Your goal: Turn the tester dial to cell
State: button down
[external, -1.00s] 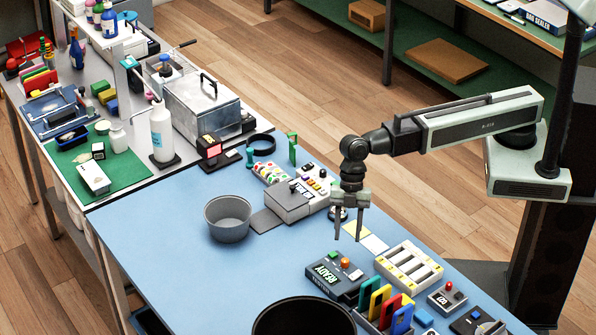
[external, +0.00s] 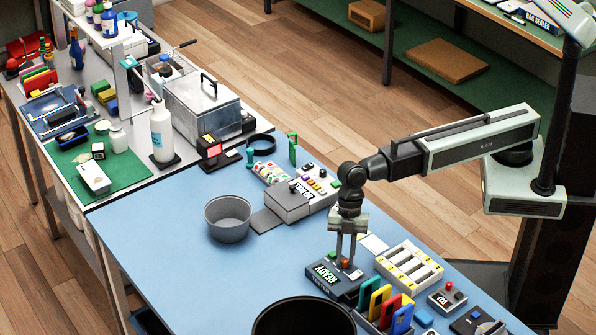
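The tester appears to be the dark box with a lit READY screen (external: 328,274), near the front edge of the blue bench in the external view. An orange-red round part (external: 345,263) is on its top, partly covered by my fingers. A narrow gap shows between the fingers; contact is unclear.
A rack of coloured cards (external: 381,302) and a black bin (external: 303,318) stand close in front of the tester. A white slotted tray (external: 408,267) is to the right. A grey bowl (external: 228,218) stands to the left, with clear blue bench (external: 185,262) around it.

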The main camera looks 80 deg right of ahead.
jog(key=shift+m, duration=0.3)
jog(key=m+t, duration=0.1)
jog(key=m, duration=0.1)
jog(key=shift+s+m, duration=0.2)
jog(key=shift+m, duration=0.2)
jog(key=m+t, duration=0.1)
jog(key=m, duration=0.1)
jog(key=m+t+h, duration=0.1)
jog(key=m, duration=0.2)
jog(key=shift+a, duration=0.1)
jog(key=m, duration=0.2)
jog(key=m+t+h, duration=0.1)
jog(key=m, duration=0.2)
jog(key=shift+s+a+h, duration=0.1)
jog(key=shift+a+h, duration=0.05)
jog(key=shift+h, duration=0.15)
jog(key=shift+m+h, duration=0.9)
jog(key=shift+m, duration=1.3)
jog(key=c, duration=1.3)
grip_release()
